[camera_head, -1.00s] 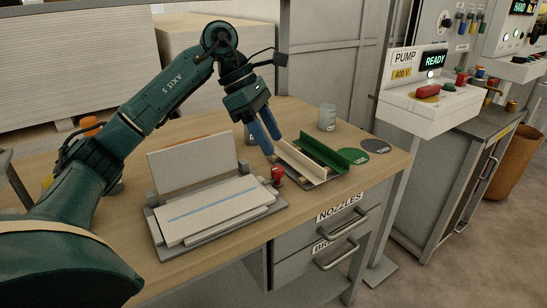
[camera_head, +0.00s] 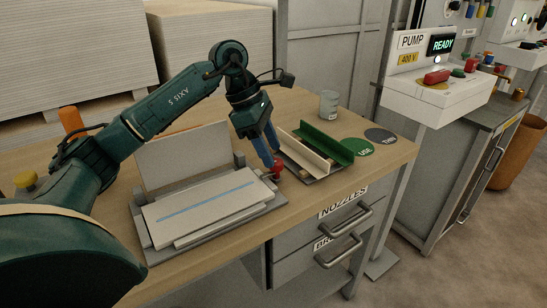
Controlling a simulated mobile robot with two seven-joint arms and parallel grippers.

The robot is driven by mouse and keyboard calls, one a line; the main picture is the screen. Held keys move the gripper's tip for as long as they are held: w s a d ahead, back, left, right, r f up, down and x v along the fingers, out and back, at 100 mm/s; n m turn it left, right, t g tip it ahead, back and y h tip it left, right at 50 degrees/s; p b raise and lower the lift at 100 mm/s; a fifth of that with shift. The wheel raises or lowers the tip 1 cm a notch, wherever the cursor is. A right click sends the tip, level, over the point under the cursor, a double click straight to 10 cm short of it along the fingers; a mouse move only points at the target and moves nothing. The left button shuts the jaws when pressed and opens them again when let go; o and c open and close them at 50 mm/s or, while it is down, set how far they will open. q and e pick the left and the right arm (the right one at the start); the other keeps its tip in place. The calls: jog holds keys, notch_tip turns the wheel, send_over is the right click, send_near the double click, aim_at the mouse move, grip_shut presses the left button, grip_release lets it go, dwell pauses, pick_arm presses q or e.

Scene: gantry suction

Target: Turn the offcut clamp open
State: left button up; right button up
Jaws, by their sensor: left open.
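The offcut clamp appears to be the red knob (camera_head: 277,167) at the right corner of a grey fixture (camera_head: 160,257). White boards with a blue stripe (camera_head: 205,199) lie in that fixture. My left gripper (camera_head: 274,158) points down with its two blue fingers apart, tips right at the red knob. One finger overlaps the knob's near left side; I cannot tell whether they touch. Nothing is held between the fingers. My right gripper is not in view.
A pale board (camera_head: 183,154) stands upright behind the fixture. A tray with a green angle strip (camera_head: 325,143) and a cream strip (camera_head: 304,152) lies just right of the knob. A grey cup (camera_head: 328,104) stands behind; USE (camera_head: 358,147) and THIN-looking (camera_head: 381,135) discs lie flat.

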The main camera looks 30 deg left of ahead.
aim_at(272, 171)
pick_arm(q)
jog(key=shift+x, duration=1.3)
jog(key=shift+c, duration=0.3)
jog(key=c, duration=0.9)
